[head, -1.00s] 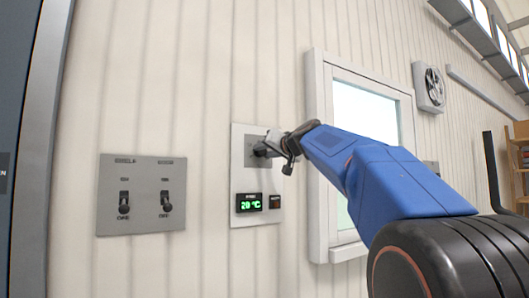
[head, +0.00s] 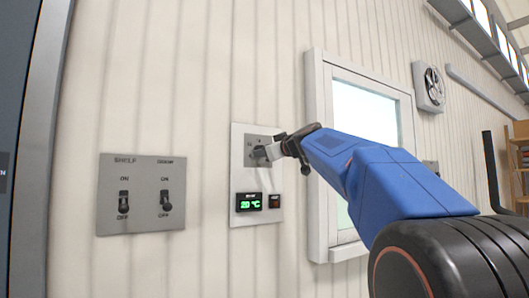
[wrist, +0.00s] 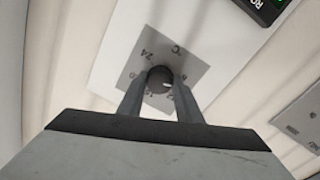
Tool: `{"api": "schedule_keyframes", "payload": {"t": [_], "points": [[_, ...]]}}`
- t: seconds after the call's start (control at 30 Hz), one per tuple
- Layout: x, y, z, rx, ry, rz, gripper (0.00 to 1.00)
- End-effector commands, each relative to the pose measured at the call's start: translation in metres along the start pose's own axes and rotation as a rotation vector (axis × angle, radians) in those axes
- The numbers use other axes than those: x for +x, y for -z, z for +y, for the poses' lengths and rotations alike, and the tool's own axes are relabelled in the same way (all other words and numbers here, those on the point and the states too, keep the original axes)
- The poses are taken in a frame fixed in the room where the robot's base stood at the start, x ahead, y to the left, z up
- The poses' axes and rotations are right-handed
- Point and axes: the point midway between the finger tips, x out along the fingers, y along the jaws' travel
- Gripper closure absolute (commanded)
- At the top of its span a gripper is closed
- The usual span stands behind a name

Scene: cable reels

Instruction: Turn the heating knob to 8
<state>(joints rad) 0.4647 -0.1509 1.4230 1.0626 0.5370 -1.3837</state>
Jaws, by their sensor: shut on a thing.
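The heating knob (head: 259,152) is a small dark round knob on a grey dial plate, set in a white wall panel (head: 238,175). In the wrist view the knob (wrist: 158,76) sits between the two fingertips, with a short white mark on its face. The grey dial plate (wrist: 150,52) around it shows "24" and "°C"; other numbers are partly hidden by the fingers. My gripper (head: 273,151) reaches the knob from the right and is shut on it; its fingers (wrist: 160,84) flank the knob on both sides. The green display (head: 249,203) below reads about 20 °C.
A grey plate (head: 143,220) with two switches, one labelled SHELF, is left of the panel. A window (head: 318,150) stands close on the right, behind my arm. A fan (head: 429,87) is farther right. The wall between the plates is clear.

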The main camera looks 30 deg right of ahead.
Motion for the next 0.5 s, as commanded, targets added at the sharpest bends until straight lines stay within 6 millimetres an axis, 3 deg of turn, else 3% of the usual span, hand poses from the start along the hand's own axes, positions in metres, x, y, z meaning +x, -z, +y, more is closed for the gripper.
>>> {"api": "schedule_keyframes", "payload": {"t": [0.5], "points": [[0.0008, -0.0023, -0.0004, -0.141, 0.002, 0.003, 0.91]]}}
